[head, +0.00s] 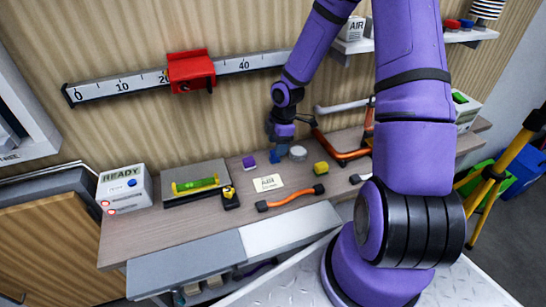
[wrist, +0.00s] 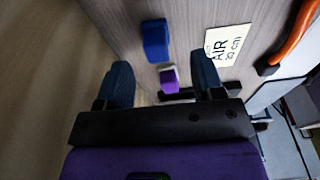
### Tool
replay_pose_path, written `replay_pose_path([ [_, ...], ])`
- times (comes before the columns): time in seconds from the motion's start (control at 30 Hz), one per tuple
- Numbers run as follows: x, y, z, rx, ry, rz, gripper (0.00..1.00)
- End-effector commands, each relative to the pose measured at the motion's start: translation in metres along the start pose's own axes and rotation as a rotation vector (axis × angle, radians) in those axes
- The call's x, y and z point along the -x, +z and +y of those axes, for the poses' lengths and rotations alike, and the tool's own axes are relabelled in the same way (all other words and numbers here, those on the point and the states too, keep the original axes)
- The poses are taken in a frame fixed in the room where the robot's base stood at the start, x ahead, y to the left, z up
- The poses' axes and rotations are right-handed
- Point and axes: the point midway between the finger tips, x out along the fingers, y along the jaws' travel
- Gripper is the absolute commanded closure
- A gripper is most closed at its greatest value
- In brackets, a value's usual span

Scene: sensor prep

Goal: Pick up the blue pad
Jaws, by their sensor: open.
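The blue pad (wrist: 155,40) stands on the grey wood-grain bench top in the wrist view, just past the fingertips and roughly midway between them. My gripper (wrist: 162,68) is open, with dark blue fingers, and nothing is held. A small purple block (wrist: 169,82) with a pale end shows between the fingers, nearer the palm. In the head view my gripper (head: 279,147) hangs low over the back of the bench, to the right of the purple block (head: 248,161). A blue patch shows right under it; I cannot clearly tell pad from fingertip there.
A white card (head: 268,183), an orange handle (head: 290,198), a yellow block (head: 320,169) and a round grey piece (head: 298,153) lie close by. A green level (head: 195,185) and the READY box (head: 124,189) stand left. The wall ruler (head: 120,84) is behind.

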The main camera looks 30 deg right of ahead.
Motion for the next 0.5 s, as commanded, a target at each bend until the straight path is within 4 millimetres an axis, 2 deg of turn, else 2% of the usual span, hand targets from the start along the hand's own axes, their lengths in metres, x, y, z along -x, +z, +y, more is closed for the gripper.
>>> replay_pose_path([
  [0.3,-0.04,-0.003,0.004,0.001,-0.003,-0.001,0.38],
  [0.5,-0.05,-0.002,0.004,-0.001,-0.001,-0.001,0.38],
])
